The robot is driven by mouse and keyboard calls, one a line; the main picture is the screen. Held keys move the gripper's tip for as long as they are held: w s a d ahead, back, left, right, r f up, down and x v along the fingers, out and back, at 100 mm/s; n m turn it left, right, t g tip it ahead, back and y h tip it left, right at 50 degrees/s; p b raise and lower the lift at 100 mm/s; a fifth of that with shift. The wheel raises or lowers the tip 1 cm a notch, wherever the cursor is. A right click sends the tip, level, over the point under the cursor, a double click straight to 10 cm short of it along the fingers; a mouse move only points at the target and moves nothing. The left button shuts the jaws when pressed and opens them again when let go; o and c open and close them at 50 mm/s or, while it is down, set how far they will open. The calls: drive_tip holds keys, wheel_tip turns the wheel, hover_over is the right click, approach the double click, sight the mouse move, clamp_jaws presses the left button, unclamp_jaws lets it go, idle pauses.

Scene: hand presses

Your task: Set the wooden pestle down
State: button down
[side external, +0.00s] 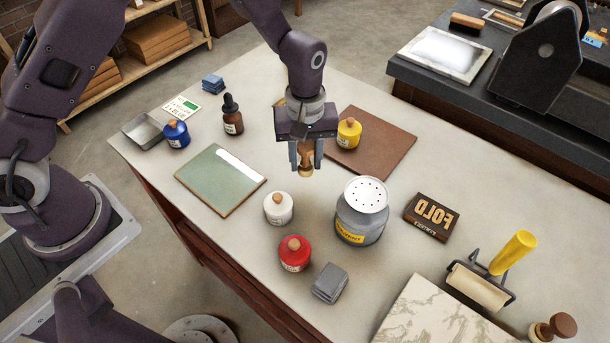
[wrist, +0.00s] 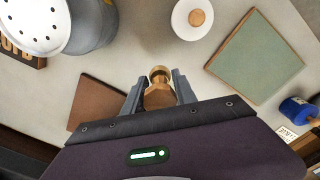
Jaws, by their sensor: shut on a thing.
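My gripper (side external: 306,156) is shut on the wooden pestle (side external: 305,168), which hangs roughly upright between the two fingers. The pestle's lower end is over bare tabletop (side external: 330,185), between the green glass slab and the brown board; I cannot tell whether it touches the surface. In the wrist view the pestle (wrist: 159,88) shows between the fingers of my gripper (wrist: 158,92), with its round end pointing away from the camera. The fingers hide part of it.
A green slab (side external: 220,180) lies left, a brown board (side external: 385,145) with a yellow jar (side external: 349,133) behind right. A white jar (side external: 278,208), a red jar (side external: 295,254) and a large grey shaker can (side external: 360,220) stand in front.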

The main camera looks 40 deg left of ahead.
sight(305, 174)
wheel_tip(305, 174, down, 5)
drive_tip(key=shift+r, duration=0.1)
drive_tip(key=c, duration=1)
unclamp_jaws()
drive_tip(key=shift+f, duration=0.2)
